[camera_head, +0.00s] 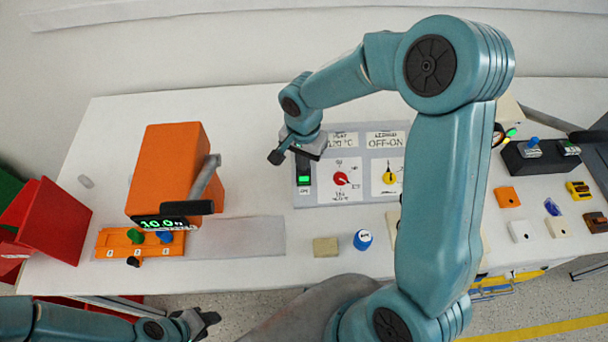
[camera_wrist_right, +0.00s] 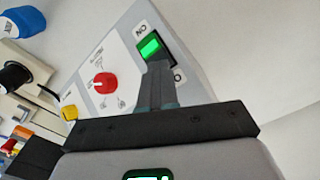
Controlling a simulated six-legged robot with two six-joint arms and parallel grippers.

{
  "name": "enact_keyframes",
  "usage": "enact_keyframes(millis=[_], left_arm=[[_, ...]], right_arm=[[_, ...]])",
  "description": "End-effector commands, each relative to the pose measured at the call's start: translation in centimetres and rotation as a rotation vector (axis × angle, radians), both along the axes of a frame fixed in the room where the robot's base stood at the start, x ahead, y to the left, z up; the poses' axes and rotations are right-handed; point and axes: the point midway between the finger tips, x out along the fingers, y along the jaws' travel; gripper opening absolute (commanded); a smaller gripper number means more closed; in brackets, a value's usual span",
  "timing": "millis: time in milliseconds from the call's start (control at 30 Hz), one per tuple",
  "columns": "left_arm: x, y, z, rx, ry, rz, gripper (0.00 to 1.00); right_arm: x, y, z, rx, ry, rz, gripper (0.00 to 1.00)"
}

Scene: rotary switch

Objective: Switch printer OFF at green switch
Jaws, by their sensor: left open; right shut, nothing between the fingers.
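The green switch (camera_head: 303,179) is a black rocker with a lit green part, at the left end of a grey control panel (camera_head: 352,200). In the right wrist view the green switch (camera_wrist_right: 150,47) glows near an ON label, and a second label beyond the fingers is partly covered. My right gripper (camera_head: 277,156) is shut and empty, just above and left of the switch. In the wrist view its fingertips (camera_wrist_right: 158,66) overlap the switch's unlit black end; I cannot tell whether they touch. My left gripper (camera_head: 207,320) is open and empty at the lower left, in front of the table.
The panel also has a red knob (camera_head: 341,179) and a yellow knob (camera_head: 389,177). An orange machine (camera_head: 165,165) with a lever stands left. A blue cap (camera_head: 363,240) and a beige block (camera_head: 325,247) lie in front. My right arm hides part of the panel's right side.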

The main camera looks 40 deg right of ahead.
Motion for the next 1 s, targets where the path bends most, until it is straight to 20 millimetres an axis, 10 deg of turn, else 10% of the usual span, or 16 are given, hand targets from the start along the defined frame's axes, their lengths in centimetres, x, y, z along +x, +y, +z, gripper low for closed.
enact_keyframes(millis=[1000], left_arm=[[0.0, 0.0, 4.0, 0.0, 0.0, 0.0, 0.43]], right_arm=[[-0.2, 0.1, 6.9, 0.002, 0.007, 0.0, 0.0]])
